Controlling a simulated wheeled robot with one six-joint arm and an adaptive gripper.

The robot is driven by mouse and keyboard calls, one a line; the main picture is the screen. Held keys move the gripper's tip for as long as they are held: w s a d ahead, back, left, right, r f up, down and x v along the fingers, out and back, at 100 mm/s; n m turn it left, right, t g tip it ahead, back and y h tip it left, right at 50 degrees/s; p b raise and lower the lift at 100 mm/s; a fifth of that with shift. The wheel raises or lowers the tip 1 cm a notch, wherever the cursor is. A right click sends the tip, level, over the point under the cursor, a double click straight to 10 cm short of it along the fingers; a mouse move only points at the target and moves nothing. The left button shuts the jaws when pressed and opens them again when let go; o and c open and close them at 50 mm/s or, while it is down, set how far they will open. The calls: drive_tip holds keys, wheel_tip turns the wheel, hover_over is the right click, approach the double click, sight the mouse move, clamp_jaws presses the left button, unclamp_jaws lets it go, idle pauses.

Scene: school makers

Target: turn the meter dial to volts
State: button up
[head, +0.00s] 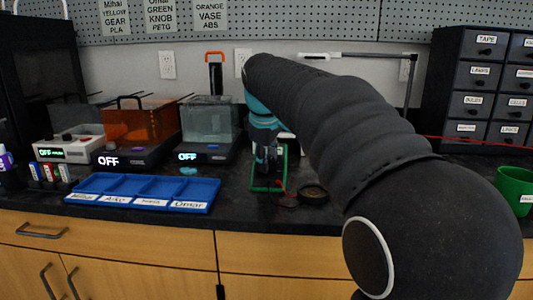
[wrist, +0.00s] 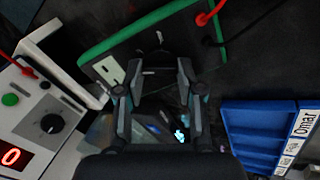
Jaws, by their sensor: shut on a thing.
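The meter (head: 254,185) has a green rim and a dark face and stands on the black counter, partly hidden behind my gripper (head: 266,152). In the wrist view the meter (wrist: 109,69) fills the upper middle, tilted, with a pale panel at its left. My gripper (wrist: 160,68) reaches onto its face, its two fingers closed around the small dark dial there. The dial is mostly hidden between the fingers. Its marks and its pointing direction are too dark to read.
A blue sorting tray (head: 145,178) lies left of the meter. A red lead (wrist: 205,18) and a round dark dish (head: 313,194) are close by. A white power supply (wrist: 48,135) with knob and red display stands left in the wrist view. A green cup (head: 514,187) is far right.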

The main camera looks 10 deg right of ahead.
drive_tip(key=m+p, duration=0.1)
drive_tip(key=m, duration=0.5)
drive_tip(key=shift+w+d+r+m+p, duration=0.1)
drive_tip(key=shift+m+p, duration=0.2)
drive_tip(key=shift+p, duration=0.1)
idle(0.4)
drive_tip(key=o, duration=1.1)
drive_tip(key=shift+o, duration=0.2)
drive_tip(key=v, duration=1.2)
